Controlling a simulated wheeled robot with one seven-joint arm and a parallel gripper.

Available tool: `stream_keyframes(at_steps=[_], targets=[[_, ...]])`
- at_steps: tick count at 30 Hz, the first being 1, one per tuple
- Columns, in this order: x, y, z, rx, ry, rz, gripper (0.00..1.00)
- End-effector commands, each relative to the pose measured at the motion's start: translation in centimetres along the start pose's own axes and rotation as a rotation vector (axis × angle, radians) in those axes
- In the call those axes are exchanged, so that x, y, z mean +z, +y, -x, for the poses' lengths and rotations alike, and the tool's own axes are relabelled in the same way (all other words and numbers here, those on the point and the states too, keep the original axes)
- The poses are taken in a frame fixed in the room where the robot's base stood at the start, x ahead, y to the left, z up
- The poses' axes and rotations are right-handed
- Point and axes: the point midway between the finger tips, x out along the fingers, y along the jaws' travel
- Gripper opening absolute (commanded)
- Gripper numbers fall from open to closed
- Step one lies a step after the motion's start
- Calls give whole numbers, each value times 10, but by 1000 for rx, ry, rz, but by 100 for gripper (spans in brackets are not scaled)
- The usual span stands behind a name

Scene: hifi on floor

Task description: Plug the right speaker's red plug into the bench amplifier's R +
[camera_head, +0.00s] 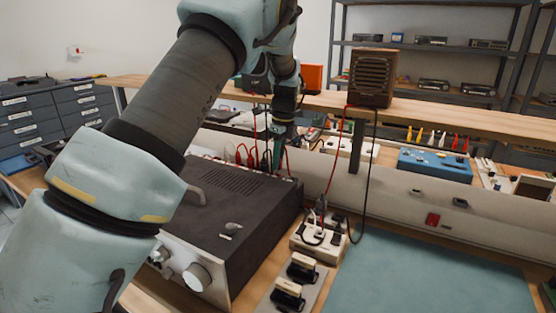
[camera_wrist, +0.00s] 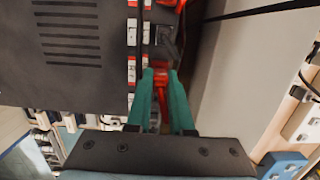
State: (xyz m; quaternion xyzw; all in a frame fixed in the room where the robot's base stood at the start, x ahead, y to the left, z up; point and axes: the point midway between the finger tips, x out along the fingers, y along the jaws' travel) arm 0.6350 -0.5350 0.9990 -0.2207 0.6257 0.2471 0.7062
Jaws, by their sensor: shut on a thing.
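The black bench amplifier (camera_head: 235,205) stands on the bench with its silver front toward the lower left. In the wrist view its dark vented top (camera_wrist: 65,50) fills the left, with a column of white and red labelled terminals (camera_wrist: 131,70) along its rear edge. My gripper (camera_wrist: 160,82) has green fingers shut on a red plug (camera_wrist: 161,88) beside these terminals. Whether the plug's tip is inside a socket is hidden. In the head view my gripper (camera_head: 277,150) is behind the amplifier's rear edge. The brown speaker (camera_head: 372,78) stands on the raised shelf, with a red and a black cable hanging down.
Red plugs and cables (camera_head: 245,155) crowd the amplifier's rear, left of my gripper. The teal mat (camera_head: 430,270) is clear.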

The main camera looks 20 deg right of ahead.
Motion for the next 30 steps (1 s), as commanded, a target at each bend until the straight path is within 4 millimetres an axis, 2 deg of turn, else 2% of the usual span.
stream_keyframes(at_steps=[30], targets=[[-2, 0, -11, 0, 0, -1, 0]])
